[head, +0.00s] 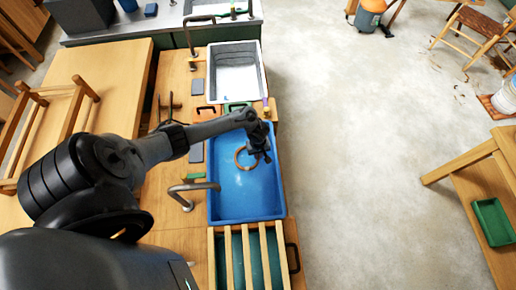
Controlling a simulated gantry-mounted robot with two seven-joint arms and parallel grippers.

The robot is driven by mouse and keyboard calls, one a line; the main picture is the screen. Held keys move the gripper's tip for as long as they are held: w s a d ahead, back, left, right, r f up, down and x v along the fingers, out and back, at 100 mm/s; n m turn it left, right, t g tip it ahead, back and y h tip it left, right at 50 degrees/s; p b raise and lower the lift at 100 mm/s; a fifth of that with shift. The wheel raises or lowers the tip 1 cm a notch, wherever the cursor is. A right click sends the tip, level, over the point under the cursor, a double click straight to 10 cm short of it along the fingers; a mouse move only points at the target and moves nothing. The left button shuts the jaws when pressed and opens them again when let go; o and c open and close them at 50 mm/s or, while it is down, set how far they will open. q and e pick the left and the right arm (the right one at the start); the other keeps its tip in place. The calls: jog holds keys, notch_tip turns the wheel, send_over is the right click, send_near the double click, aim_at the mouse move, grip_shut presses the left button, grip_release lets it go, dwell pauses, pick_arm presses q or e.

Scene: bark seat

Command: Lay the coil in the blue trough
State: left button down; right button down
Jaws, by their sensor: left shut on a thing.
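The coil (241,160) is a brown ring seen over the blue trough (245,200). The trough is a rectangular blue basin set in the wooden bench. My left gripper (262,157) is at the coil's right side, shut on the coil. The gripper and coil appear inside the trough's outline; how high they are above its floor is hard to tell. The fingertips are small and dark here. My right gripper is not in view.
A white-grey basin (236,85) sits behind the trough, and a slatted rack (248,262) lies in front. A metal tap (186,196) reaches toward the trough's left rim. Open concrete floor (350,150) lies to the right.

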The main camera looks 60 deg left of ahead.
pick_arm(q)
jog(key=shift+f, duration=0.1)
jog(key=c, duration=0.8)
grip_release()
notch_tip(320, 180, up, 3)
jog(key=p, duration=0.4)
notch_tip(320, 180, up, 5)
jog(key=p, duration=0.6)
jog(key=shift+r+p, duration=0.2)
jog(key=shift+p, duration=0.1)
notch_tip(320, 180, up, 4)
jog(key=p, duration=0.4)
jog(key=shift+p, duration=0.4)
jog(key=shift+f, duration=0.1)
